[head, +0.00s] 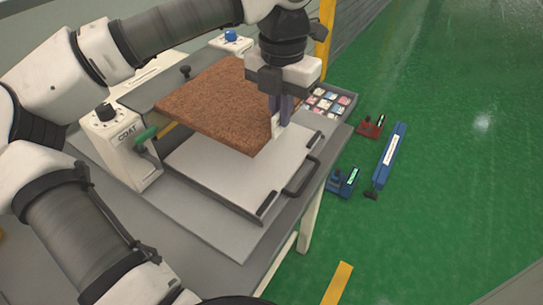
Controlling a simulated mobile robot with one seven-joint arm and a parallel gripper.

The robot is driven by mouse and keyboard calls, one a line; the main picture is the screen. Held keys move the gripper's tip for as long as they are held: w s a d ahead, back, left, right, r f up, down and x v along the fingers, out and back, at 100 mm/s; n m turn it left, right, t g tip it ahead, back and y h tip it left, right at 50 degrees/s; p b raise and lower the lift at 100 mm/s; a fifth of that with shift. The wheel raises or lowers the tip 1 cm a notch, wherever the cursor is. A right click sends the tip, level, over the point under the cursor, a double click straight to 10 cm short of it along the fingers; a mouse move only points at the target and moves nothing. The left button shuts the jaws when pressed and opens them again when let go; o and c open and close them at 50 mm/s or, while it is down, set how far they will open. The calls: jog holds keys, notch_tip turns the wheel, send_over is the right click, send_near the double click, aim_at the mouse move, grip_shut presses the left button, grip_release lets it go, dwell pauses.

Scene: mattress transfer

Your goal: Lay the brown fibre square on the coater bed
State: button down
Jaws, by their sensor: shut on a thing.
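The brown fibre square (215,105) is a flat, rough brown sheet. My gripper (279,122) is shut on its right edge, fingers pointing down. The square looks roughly level and covers the back part of the coater bed (235,180), a flat pale grey plate with a dark handle at its right side. The front part of the bed is bare. I cannot tell whether the square touches the bed or hangs a little above it. The coater's white housing (120,150), marked COAT, with a black knob and green lever, stands at the left of the bed.
A tray of small colourful samples (325,101) sits behind the bed at the right. A blue knob (230,36) stands at the back. Red and blue tools, including a long blue bar (391,155), lie right of the table over the green floor. The grey tabletop (190,212) is clear in front.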

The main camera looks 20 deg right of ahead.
notch_tip(320, 180, down, 13)
jog(key=shift+f+p, duration=0.1)
jog(key=shift+p, duration=0.8)
jog(key=shift+f, duration=0.35)
jog(key=shift+f+b, duration=0.2)
jog(key=shift+b, duration=0.1)
jog(key=c, duration=1.6)
grip_release()
jog(key=shift+r, duration=0.1)
jog(key=shift+o, duration=0.2)
jog(key=shift+r, duration=0.1)
jog(key=shift+r+p, duration=0.2)
jog(key=shift+p, duration=0.3)
notch_tip(320, 180, up, 12)
jog(key=shift+f+b, duration=0.15)
jog(key=shift+b, duration=0.9)
